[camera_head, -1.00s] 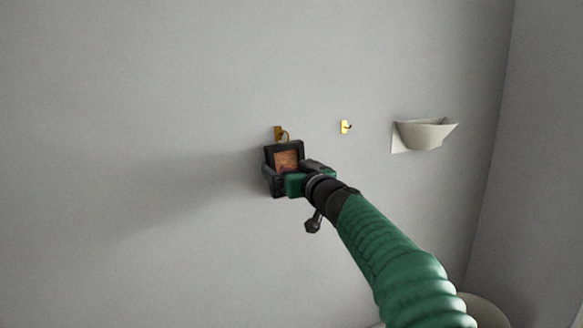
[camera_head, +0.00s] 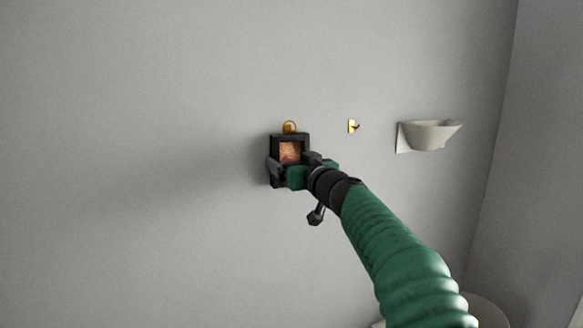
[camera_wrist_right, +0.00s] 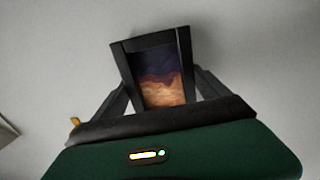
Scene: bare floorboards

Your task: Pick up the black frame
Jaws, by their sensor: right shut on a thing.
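The black frame (camera_head: 290,139) holds a small orange and dark picture and is upright in front of the grey wall. A gold ring shows at its top edge in the head view. My right gripper (camera_head: 289,172) is shut on the frame, with a finger on each side of it. In the right wrist view the frame (camera_wrist_right: 151,46) stands between the two fingers of the gripper (camera_wrist_right: 158,90). I cannot tell whether the frame touches the wall. My left gripper is not in view.
A small gold hook (camera_head: 353,126) is on the wall to the right of the frame. A pale wall-mounted bowl-shaped fixture (camera_head: 430,134) is farther right, near the room corner. The wall to the left is bare. A pale round object (camera_head: 486,309) shows at the bottom right.

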